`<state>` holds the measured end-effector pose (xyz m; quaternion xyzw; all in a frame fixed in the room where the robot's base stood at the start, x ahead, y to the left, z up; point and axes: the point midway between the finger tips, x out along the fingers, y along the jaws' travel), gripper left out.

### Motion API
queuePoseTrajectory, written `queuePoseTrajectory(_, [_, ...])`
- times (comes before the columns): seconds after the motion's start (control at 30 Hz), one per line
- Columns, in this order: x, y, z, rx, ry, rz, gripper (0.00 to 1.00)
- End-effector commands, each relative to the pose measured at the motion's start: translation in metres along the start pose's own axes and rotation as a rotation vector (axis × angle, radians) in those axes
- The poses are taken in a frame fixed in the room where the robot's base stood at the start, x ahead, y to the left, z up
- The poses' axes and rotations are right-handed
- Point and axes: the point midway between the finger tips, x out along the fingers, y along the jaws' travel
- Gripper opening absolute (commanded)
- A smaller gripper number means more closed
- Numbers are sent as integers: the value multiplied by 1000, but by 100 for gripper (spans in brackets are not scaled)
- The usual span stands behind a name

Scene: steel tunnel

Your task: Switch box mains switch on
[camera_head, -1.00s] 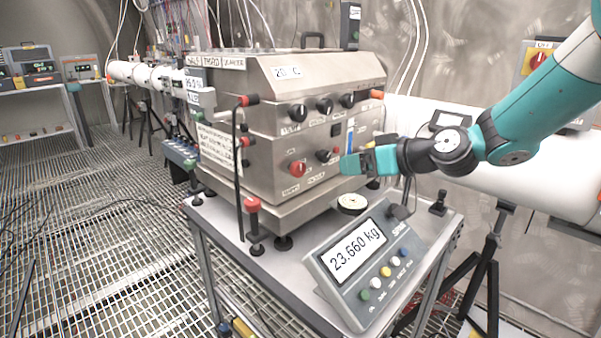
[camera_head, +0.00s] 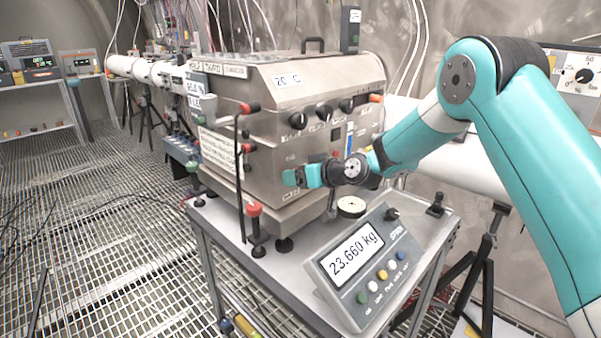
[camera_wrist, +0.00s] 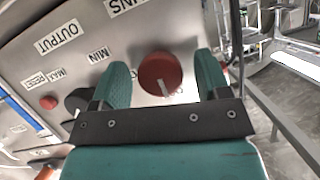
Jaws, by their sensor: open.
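The switch box (camera_head: 275,120) is a steel cabinet with black knobs and labels on its front, standing on a small table. A red rotary knob with a pale pointer line (camera_wrist: 159,74) shows in the wrist view, below a label of which "INS" can be read. My gripper (camera_head: 288,178) is open at the lower front of the box and covers this knob in the head view. In the wrist view its two teal fingers (camera_wrist: 164,82) stand left and right of the red knob, with gaps on both sides. I cannot tell the exact depth between fingertips and knob.
A scale display (camera_head: 352,262) reading 23.660 kg stands at the table's front right. A red-topped post (camera_head: 254,212) stands at the left corner. A black knob (camera_wrist: 78,101) and a red button (camera_wrist: 48,102) sit left of the gripper. The grating floor (camera_head: 110,240) is open.

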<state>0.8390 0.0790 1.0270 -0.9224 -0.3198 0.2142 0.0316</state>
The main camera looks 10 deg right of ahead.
Motion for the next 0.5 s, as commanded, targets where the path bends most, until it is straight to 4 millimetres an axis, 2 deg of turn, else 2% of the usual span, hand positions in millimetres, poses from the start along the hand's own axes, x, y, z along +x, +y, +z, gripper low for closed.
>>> queuePoseTrajectory(0.3, [4,0,0,1,-1,1,69])
queuePoseTrajectory(0.37, [3,0,0,1,-1,1,58])
queuePoseTrajectory(0.5, [3,1,0,0,0,1,26])
